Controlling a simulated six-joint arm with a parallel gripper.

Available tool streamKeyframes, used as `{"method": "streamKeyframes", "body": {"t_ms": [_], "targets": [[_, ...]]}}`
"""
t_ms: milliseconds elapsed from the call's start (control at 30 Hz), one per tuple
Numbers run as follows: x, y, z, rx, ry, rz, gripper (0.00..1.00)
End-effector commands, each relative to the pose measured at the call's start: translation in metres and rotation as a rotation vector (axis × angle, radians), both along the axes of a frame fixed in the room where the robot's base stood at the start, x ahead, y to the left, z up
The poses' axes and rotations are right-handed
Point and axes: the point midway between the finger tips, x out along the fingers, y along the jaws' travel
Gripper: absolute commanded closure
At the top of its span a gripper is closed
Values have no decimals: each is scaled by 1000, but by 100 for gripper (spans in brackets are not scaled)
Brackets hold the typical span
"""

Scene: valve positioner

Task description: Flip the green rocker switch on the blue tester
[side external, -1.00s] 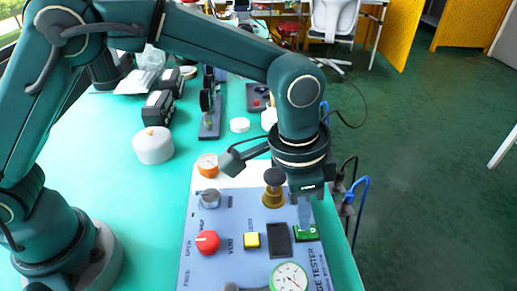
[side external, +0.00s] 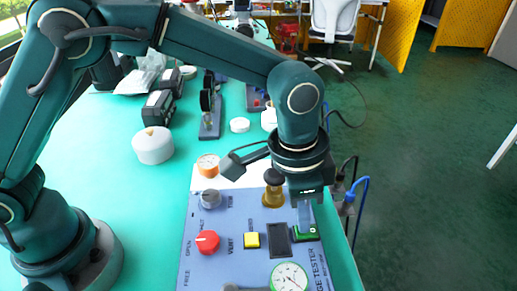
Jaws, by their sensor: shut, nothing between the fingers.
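The blue tester (side external: 216,261) lies on the teal table in the side external view. Its green rocker switch (side external: 312,232) is near the panel's right edge, beside a black rectangular part. My gripper (side external: 305,228) is shut and empty, pointing down. Its fingertips are at the green switch and cover part of it. They look to be touching it, but the exact contact is hard to tell. Which way the rocker is tilted cannot be made out.
The panel also bears a red knob (side external: 207,241), a yellow button (side external: 251,240), a grey knob (side external: 210,199), a brass post with black top (side external: 273,187) and a round gauge (side external: 289,278). A white round container (side external: 153,145) stands on the table.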

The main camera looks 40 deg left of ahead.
Motion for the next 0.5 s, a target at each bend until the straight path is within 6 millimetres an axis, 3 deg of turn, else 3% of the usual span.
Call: {"method": "streamKeyframes", "body": {"t_ms": [500], "targets": [[0, 0, -7, 0, 0, 0, 100]]}}
